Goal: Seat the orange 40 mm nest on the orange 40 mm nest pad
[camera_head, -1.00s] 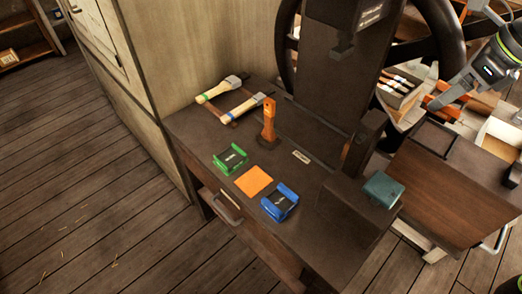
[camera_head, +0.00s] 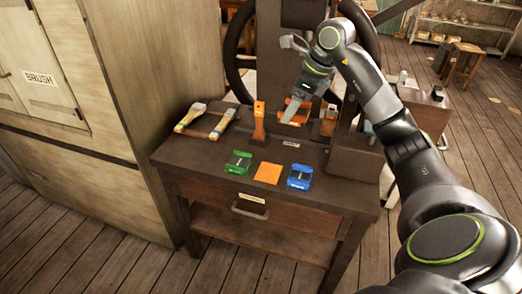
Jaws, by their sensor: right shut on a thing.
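The orange 40 mm nest pad (camera_head: 267,173) is a flat orange square on the dark bench top, bare, between a green nest (camera_head: 238,162) and a blue nest (camera_head: 299,177). My right gripper (camera_head: 298,104) is over the back of the bench, in front of the press, up and to the right of the pad. It is shut on an orange piece (camera_head: 292,112), which looks like the orange 40 mm nest; the fingers partly cover it. The nest is apart from the pad. My left gripper is not in view.
An upright orange tool (camera_head: 259,122) stands behind the pad. Two wooden-handled brushes (camera_head: 205,118) lie at the back left. The dark press with its large handwheel (camera_head: 240,42) rises at the back. Another orange-and-brown item (camera_head: 329,121) is right of the gripper.

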